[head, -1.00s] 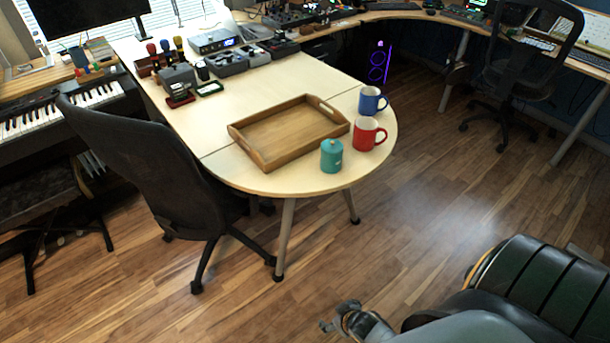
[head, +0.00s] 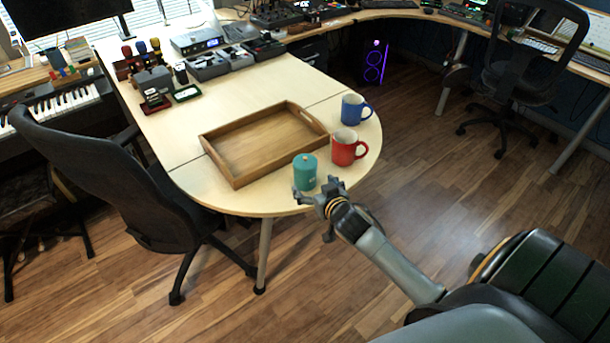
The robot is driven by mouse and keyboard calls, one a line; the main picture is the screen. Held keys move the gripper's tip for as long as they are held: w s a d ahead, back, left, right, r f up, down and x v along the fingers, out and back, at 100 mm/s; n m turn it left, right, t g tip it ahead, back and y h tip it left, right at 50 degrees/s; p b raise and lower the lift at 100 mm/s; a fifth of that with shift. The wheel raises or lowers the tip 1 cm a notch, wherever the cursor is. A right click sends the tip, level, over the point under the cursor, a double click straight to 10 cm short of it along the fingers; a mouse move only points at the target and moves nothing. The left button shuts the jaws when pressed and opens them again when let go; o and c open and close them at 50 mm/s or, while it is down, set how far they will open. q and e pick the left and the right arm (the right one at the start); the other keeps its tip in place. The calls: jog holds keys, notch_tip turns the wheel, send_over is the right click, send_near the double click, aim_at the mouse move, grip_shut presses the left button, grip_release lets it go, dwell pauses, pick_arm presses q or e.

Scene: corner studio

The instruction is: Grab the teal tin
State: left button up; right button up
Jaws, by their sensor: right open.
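The teal tin (head: 304,173) stands upright near the rounded front end of the light wood table (head: 232,200). My right gripper (head: 318,192) is open and empty at the table's front edge, just in front of the tin and slightly to its right in the picture. Its fingers overlap the view close to the tin's base; I cannot tell whether they touch it. My left gripper is not in view.
A red mug (head: 347,148) stands close to the right of the tin, with a blue mug (head: 354,109) behind it. An empty wooden tray (head: 236,178) lies to the left. A black office chair (head: 110,180) stands at the table's left side.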

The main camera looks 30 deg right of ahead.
jog(key=shift+r+x, duration=0.1)
jog(key=shift+x, duration=1.55)
jog(key=shift+r+x, duration=0.15)
jog(key=shift+x, duration=1.55)
jog(key=c, duration=1.2)
jog(key=shift+c, duration=0.2)
jog(key=shift+r, duration=0.1)
